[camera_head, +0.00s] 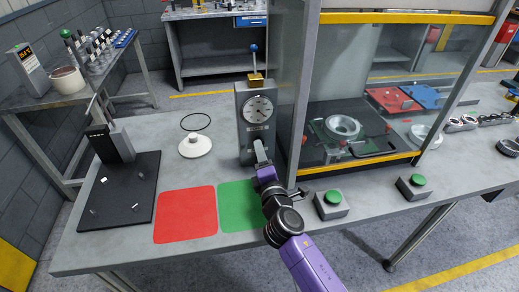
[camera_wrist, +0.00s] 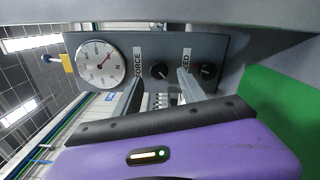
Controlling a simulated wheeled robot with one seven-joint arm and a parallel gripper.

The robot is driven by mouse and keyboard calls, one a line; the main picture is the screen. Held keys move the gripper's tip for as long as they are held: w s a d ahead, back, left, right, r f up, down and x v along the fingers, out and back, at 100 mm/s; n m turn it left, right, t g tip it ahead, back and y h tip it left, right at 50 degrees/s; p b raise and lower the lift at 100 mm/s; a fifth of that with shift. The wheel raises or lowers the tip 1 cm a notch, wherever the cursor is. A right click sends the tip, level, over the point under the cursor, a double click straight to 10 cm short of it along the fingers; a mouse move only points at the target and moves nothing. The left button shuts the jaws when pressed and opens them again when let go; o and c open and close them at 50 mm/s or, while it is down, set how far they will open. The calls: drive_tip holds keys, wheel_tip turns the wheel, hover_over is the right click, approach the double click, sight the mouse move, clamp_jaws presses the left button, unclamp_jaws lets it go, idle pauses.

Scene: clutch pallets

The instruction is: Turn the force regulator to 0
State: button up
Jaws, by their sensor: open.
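The force regulator is a small black knob (camera_wrist: 160,71) beside the "FORCE" label on a grey control box (camera_head: 243,140). A second knob (camera_wrist: 208,70), with a red mark, sits to its right by a partly hidden "SPEED" label. The box carries a round white dial gauge (camera_head: 258,109), also in the wrist view (camera_wrist: 101,63). My gripper (camera_wrist: 160,82) is open and empty, its fingers facing the panel on either side of the force knob. I cannot tell whether they touch it. In the head view my gripper (camera_head: 260,156) is at the box's lower front, hiding the knobs.
A glass-sided press enclosure (camera_head: 290,90) stands just right of the box. Green buttons (camera_head: 333,197) are at the bench's front edge. Red (camera_head: 186,214) and green (camera_head: 238,206) mats lie in front, and a white part (camera_head: 195,146) is to the left.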

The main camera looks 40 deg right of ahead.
drive_tip(key=v, duration=0.4)
drive_tip(key=shift+b, duration=0.3)
idle(0.3)
